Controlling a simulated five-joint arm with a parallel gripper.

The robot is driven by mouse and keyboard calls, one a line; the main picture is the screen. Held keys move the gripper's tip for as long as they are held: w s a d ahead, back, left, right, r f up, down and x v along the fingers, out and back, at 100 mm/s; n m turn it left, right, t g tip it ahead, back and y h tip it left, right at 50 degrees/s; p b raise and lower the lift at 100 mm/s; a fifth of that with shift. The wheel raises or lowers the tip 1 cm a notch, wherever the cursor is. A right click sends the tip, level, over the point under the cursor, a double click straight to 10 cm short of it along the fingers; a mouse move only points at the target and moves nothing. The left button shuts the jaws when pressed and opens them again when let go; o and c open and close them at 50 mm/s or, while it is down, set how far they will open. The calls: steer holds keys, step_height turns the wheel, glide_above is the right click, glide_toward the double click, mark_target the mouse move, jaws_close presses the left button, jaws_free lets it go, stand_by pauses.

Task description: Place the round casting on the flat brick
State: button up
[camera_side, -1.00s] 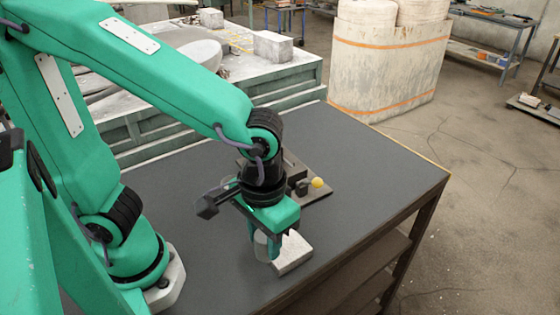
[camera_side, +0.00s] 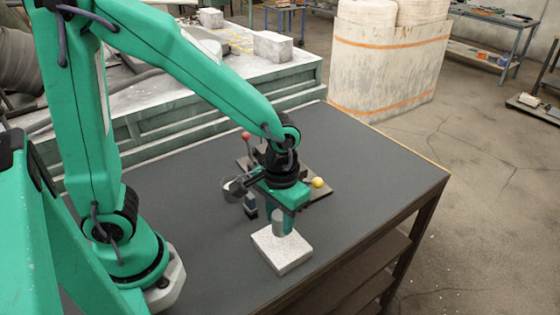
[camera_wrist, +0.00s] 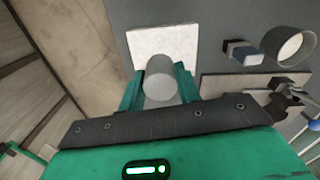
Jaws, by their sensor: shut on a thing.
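The round casting (camera_wrist: 161,78) is a grey cylinder between the two green fingers of my gripper (camera_wrist: 158,88) in the wrist view. My gripper (camera_side: 281,222) is shut on it; in the side view the casting (camera_side: 279,228) shows below the fingers, over the back part of the flat brick. The flat brick (camera_side: 283,253) is a pale, speckled square block lying on the dark table. It also shows in the wrist view (camera_wrist: 160,42), beyond the casting. I cannot tell whether the casting touches the brick.
A board (camera_side: 322,190) behind my gripper carries a yellow ball (camera_side: 318,182) and a red knob (camera_side: 246,136). The table's right side (camera_side: 385,180) is clear.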

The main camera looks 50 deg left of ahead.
mark_target(281, 228)
steer(key=shift+w+a+f, duration=0.3)
steer(key=shift+w+a, duration=0.05)
steer(key=shift+w, duration=0.05)
steer(key=shift+f, duration=0.15)
steer(key=shift+f, duration=1.85)
steer(key=shift+f, duration=0.15)
steer(key=o, duration=1)
steer(key=shift+o, duration=0.2)
steer(key=shift+r, duration=0.2)
steer(key=shift+r, duration=6)
